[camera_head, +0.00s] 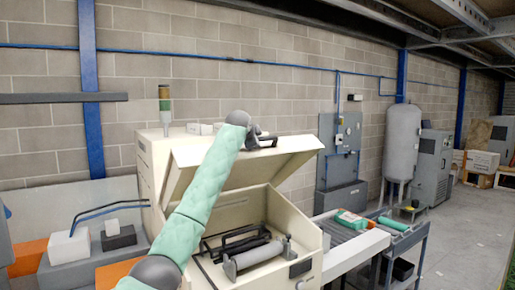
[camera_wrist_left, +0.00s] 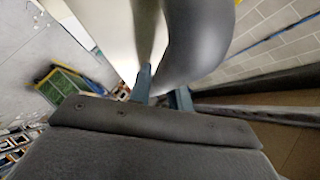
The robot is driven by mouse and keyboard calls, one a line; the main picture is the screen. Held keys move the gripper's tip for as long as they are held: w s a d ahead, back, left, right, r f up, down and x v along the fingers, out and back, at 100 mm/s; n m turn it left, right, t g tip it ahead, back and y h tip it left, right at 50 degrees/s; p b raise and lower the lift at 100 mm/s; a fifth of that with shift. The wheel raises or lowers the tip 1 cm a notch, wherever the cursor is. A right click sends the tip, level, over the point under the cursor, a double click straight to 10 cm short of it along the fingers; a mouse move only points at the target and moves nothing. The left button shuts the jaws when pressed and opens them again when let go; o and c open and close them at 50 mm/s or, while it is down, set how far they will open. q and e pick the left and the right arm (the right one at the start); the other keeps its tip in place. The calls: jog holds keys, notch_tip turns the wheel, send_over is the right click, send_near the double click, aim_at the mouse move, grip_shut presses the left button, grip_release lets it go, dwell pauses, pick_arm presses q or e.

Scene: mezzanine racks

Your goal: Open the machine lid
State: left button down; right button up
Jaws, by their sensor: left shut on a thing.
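The cream machine (camera_head: 310,262) stands in the middle of the head view. Its lid (camera_head: 198,172) is raised at a slant, with a wide gap above the open interior. My green-sleeved left arm crosses in front of it. My left gripper (camera_head: 262,139) is at the lid's upper part, by a dark handle (camera_head: 268,146). In the left wrist view the two fingers of my left gripper (camera_wrist_left: 164,92) are at the grey curved handle (camera_wrist_left: 205,45), shut on it. The exact contact is partly hidden. My right gripper is not in view.
Inside the machine lie a grey cylinder (camera_head: 253,257) and dark bars. A roller table (camera_head: 350,248) with a green-and-white item (camera_head: 351,218) stands at the right. A grey tank (camera_head: 403,142) is behind. Grey and white blocks are at the left. The floor at far right is clear.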

pick_arm(q)
jog(key=shift+w+a+r, duration=0.15)
jog(key=shift+r, duration=0.05)
dwell(0.3)
jog(key=c, duration=1.3)
grip_release()
